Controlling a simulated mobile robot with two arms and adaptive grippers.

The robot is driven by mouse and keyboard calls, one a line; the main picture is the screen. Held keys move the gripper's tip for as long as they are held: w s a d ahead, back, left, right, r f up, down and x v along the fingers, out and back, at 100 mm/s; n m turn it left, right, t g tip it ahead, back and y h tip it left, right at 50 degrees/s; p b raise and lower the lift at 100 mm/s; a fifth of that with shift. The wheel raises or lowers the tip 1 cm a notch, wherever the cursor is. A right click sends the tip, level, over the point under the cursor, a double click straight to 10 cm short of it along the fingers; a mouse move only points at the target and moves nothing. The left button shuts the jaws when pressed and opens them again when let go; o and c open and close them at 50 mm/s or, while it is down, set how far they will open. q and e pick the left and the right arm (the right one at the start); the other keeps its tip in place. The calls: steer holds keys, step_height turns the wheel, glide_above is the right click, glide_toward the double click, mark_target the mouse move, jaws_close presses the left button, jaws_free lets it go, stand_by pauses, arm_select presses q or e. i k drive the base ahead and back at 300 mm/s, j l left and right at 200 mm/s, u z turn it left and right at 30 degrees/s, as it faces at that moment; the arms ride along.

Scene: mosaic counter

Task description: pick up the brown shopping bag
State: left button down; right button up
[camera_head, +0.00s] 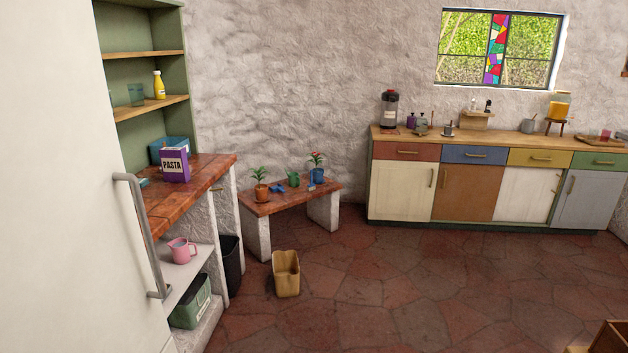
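The brown shopping bag (286,275) stands upright on the dark red stone floor, just in front of the low plant table. It is tan, and its top is open. From here I cannot see any contents in it. Neither of my grippers shows in this view.
A low table (290,199) with potted plants stands behind the bag. A black bin (231,265) is left of it, beside the wooden counter (200,190). A white fridge door (60,180) fills the left. Cabinets (470,192) line the back wall. The floor (390,290) right of the bag is clear.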

mark_target(285, 268)
steer(key=i+l, duration=0.1)
steer(key=i, duration=1)
steer(key=i+l, duration=0.1)
steer(key=i, duration=1.05)
steer(key=l+z, duration=0.05)
